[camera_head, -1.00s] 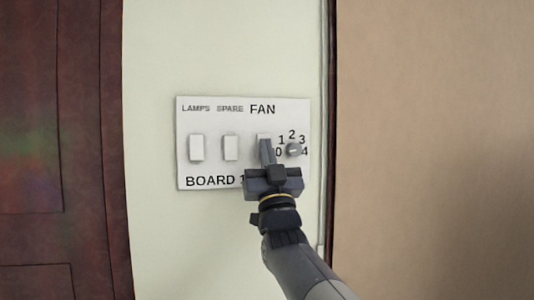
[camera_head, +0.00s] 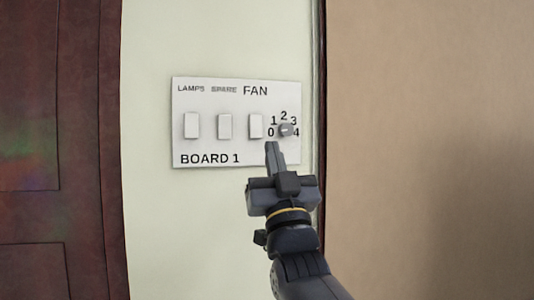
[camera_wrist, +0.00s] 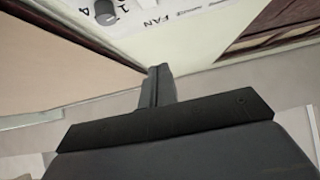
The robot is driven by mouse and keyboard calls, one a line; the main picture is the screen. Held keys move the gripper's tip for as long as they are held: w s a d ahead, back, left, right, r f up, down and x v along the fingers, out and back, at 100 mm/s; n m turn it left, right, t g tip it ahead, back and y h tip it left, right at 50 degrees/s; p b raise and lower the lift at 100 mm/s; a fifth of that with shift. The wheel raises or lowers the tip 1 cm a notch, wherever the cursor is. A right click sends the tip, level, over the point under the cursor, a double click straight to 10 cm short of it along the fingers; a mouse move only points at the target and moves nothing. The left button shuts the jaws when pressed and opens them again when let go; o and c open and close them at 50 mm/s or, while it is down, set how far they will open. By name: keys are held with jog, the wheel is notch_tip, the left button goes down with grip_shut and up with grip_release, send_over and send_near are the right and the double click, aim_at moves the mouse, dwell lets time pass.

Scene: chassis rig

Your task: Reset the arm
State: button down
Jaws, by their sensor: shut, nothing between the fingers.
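My gripper (camera_head: 271,146) is shut and empty. In the head view its fingertips are in front of the lower right part of the white switch board (camera_head: 205,142), just below the FAN switch (camera_head: 256,126) and the dial (camera_head: 287,130). In that view no finger covers the FAN switch. In the wrist view my shut fingers (camera_wrist: 160,72) point up toward the wall, and part of the board (camera_wrist: 168,12) with the grey dial (camera_wrist: 105,12) shows at the top edge. Whether the fingertips are clear of the board's surface is hard to tell.
The LAMPS switch (camera_head: 191,126) and SPARE switch (camera_head: 225,126) are on the board's left. A dark red wooden door (camera_head: 60,150) stands at left. A tan surface (camera_head: 430,120) fills the right, past a dark vertical edge. Pale wall below the board is bare.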

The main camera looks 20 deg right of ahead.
jog(key=shift+s+f, duration=0.2)
jog(key=shift+s, duration=0.15)
jog(key=shift+w, duration=0.1)
